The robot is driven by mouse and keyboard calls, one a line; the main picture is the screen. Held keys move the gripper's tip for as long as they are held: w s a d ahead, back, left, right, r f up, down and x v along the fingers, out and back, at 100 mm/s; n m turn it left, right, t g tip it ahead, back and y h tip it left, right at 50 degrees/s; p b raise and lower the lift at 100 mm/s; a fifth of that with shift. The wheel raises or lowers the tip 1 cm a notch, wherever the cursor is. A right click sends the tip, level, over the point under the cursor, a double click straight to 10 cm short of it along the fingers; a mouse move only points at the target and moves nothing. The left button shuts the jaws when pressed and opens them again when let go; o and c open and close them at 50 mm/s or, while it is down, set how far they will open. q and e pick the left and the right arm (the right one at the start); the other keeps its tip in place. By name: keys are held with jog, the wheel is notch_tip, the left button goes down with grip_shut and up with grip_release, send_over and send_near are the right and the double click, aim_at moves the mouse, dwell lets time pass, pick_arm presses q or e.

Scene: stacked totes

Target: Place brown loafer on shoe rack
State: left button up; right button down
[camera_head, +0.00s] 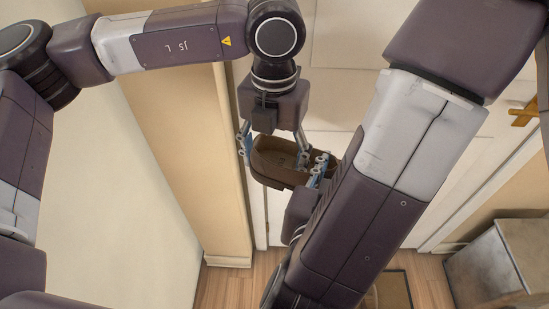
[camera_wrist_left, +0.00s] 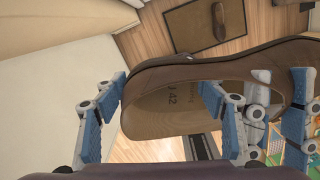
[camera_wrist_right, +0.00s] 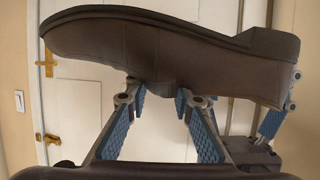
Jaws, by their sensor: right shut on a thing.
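The brown loafer (camera_head: 272,177) hangs in the air between my two grippers, its opening facing up in the head view. My right gripper (camera_wrist_right: 165,103) is shut on the loafer's upper edge; the sole shows at the top of the right wrist view. My left gripper (camera_head: 273,148) is over the loafer with its fingers wide apart. In the left wrist view, one left finger is outside the heel end and the other is over the opening (camera_wrist_left: 165,100). I cannot tell whether they touch it. I cannot make out a shoe rack.
A brown mat (camera_wrist_left: 180,40) with another brown shoe (camera_wrist_left: 219,22) on it lies on the wooden floor. A pale door (camera_wrist_right: 75,105) stands behind the loafer. A grey box-like cabinet (camera_head: 500,262) is at the lower right. A beige wall edge (camera_head: 200,150) is close on the left.

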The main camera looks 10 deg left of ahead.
pick_arm(q)
jog(key=shift+d, duration=0.2)
jog(key=c, duration=1)
pick_arm(e)
jog(key=shift+a, duration=0.25)
pick_arm(q)
jog(key=shift+r, duration=0.1)
pick_arm(e)
jog(key=c, duration=1.7)
grip_release()
jog(key=shift+o, duration=0.5)
jog(key=shift+d+r, duration=0.1)
